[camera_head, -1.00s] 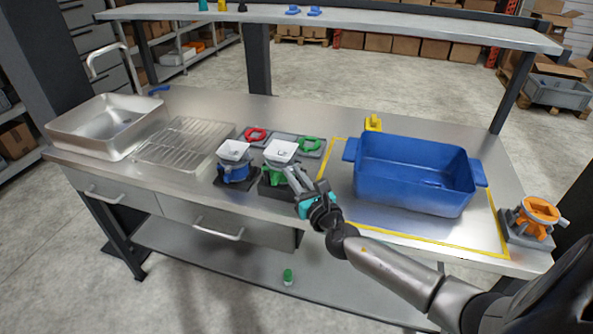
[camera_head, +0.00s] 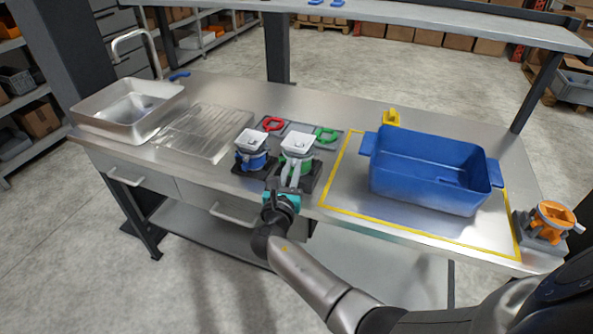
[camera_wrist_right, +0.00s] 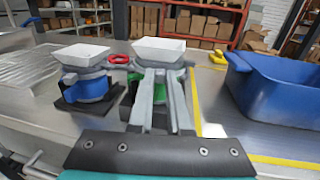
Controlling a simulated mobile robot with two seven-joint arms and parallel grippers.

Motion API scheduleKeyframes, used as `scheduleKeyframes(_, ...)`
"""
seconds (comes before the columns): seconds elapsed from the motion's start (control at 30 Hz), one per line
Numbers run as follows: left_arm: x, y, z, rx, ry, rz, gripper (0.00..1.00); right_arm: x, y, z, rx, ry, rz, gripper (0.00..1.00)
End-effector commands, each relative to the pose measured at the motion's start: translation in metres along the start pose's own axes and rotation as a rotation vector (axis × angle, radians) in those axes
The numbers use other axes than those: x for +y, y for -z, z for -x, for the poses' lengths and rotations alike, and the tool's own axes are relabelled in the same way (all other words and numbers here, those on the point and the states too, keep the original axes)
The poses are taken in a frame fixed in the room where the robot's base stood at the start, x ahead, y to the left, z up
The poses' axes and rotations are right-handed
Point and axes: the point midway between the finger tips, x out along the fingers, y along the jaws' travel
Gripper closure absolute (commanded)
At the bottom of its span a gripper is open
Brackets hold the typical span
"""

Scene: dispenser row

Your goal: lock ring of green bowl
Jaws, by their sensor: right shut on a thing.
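The dispenser with the green bowl (camera_head: 309,164) stands on a dark base at the front of the bench, with a white square hopper on top. In the right wrist view its green part (camera_wrist_right: 187,77) shows beside and behind my fingers. My right gripper (camera_head: 291,176) is in front of it, fingers pointing into its front. The gripper (camera_wrist_right: 161,88) is shut on the lock ring, which the fingers mostly hide; the exact contact is not clear. My left gripper is not in view.
A blue-bowl dispenser (camera_head: 250,158) stands close on the left. A blue bin (camera_head: 425,178) sits to the right inside a yellow outline. Red (camera_head: 272,123) and green (camera_head: 326,134) rings lie behind. An orange-bowl dispenser (camera_head: 548,226) is at the right end.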

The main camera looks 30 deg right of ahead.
Motion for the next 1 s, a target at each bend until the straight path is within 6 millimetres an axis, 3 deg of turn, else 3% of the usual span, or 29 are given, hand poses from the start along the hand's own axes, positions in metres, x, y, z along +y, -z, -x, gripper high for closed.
scheduleKeyframes(0.53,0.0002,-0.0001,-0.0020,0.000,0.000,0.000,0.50,0.0018,-0.0008,-0.0004,-0.002,0.027,0.000,1.00)
scheduleKeyframes(0.57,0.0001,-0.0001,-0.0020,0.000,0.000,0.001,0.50,0.0018,-0.0008,-0.0004,-0.002,0.027,0.000,0.82)
scheduleKeyframes(0.67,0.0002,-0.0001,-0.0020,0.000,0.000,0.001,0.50,0.0019,-0.0008,-0.0004,-0.002,0.026,0.000,0.71)
scheduleKeyframes(1.0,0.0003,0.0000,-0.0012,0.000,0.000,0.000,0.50,0.0022,-0.0003,0.0043,-0.001,0.025,0.000,0.70)
